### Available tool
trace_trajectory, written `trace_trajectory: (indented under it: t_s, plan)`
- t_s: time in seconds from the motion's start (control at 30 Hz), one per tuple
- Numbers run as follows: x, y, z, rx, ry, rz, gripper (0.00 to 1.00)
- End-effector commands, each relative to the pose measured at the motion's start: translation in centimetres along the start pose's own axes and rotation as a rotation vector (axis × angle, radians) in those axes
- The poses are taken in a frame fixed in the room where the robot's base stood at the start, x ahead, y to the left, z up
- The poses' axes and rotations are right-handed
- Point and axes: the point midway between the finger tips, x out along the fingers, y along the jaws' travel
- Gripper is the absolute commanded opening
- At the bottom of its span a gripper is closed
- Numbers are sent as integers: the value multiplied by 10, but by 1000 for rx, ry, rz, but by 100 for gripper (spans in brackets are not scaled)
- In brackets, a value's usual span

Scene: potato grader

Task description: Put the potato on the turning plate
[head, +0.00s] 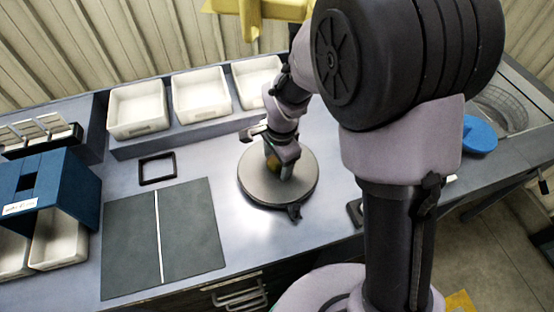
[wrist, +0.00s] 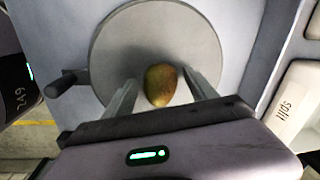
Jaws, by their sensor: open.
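The potato (wrist: 160,85), brownish yellow with a greenish side, appears to lie on the round grey turning plate (wrist: 115,50) in the wrist view. My gripper (wrist: 159,78) is open, with one finger on each side of the potato and a visible gap on both sides. In the head view my gripper (head: 284,168) is low over the turning plate (head: 250,183), and the potato there is mostly hidden by it. The plate has a dark handle (wrist: 65,83) at its edge.
White bins (head: 137,112) stand in a row on a raised shelf at the back; one bin (wrist: 290,108) reads "split". A dark mat (head: 190,235) and small black frame (head: 157,168) lie left of the plate. A blue box (head: 50,190) stands far left.

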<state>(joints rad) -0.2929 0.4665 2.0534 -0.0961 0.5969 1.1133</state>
Motion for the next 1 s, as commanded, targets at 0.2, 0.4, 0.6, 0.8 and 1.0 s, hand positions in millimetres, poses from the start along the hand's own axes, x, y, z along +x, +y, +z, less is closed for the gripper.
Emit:
trace_trajectory:
  t_s: [0.2,0.4,0.6,0.8,1.0]
  plan:
    - [-30,-2,0,1,1,-4,66]
    - [-89,-2,0,1,1,-4,66]
    - [-120,-1,0,0,0,-1,66]
    - [-139,6,-3,-23,2,-24,66]
    - [-241,87,-7,-302,76,-218,66]
